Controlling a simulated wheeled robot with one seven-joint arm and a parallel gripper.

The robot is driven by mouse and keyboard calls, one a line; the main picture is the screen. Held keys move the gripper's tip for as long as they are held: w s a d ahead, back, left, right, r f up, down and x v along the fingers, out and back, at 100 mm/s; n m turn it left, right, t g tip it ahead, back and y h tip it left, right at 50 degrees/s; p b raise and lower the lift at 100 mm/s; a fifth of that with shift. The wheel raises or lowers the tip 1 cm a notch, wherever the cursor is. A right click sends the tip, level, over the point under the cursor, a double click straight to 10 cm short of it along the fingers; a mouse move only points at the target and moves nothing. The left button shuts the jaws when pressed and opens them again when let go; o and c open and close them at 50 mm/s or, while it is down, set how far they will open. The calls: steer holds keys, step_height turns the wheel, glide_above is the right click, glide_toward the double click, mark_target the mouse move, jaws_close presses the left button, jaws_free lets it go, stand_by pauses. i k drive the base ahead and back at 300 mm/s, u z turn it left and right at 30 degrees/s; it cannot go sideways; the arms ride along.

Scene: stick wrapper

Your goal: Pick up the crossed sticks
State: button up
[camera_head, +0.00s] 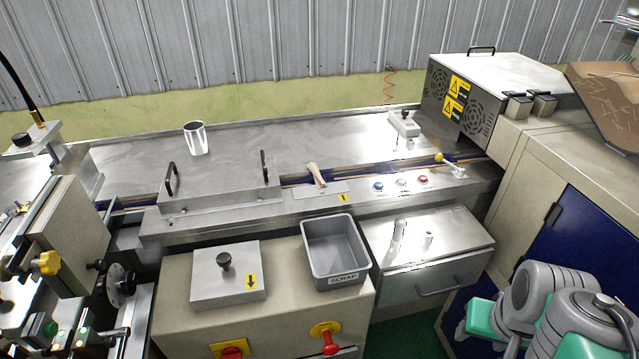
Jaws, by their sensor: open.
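The crossed sticks (316,174) show as a small pale wooden bundle at the middle of the wrapping machine. They lie at a slant across the dark blue feed channel, just above a small metal plate with a yellow label. They are too small for me to tell how many sticks there are or exactly how they cross. My gripper is not clearly in view. Grey and teal links of my own arm (548,303) fill the bottom right corner, well away from the sticks.
A raised metal cover (220,194) with two black handles stands left of the sticks. A grey SCRAP bin (335,250) sits in front, and a metal cup (196,138) behind left. Buttons and a yellow-knobbed lever (449,163) lie right. A vented box (490,85) stands back right.

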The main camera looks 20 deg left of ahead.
mark_target(320, 182)
steer(key=z, duration=0.05)
steer(key=k, duration=0.7)
steer(key=u, duration=0.95)
steer(key=i, duration=1)
steer(key=z, duration=0.1)
steer(key=k, duration=0.5)
steer(key=z, duration=1.1)
steer(key=i, duration=0.15)
steer(key=u, duration=1.85)
steer(key=i, duration=0.5)
steer(key=u, duration=0.05)
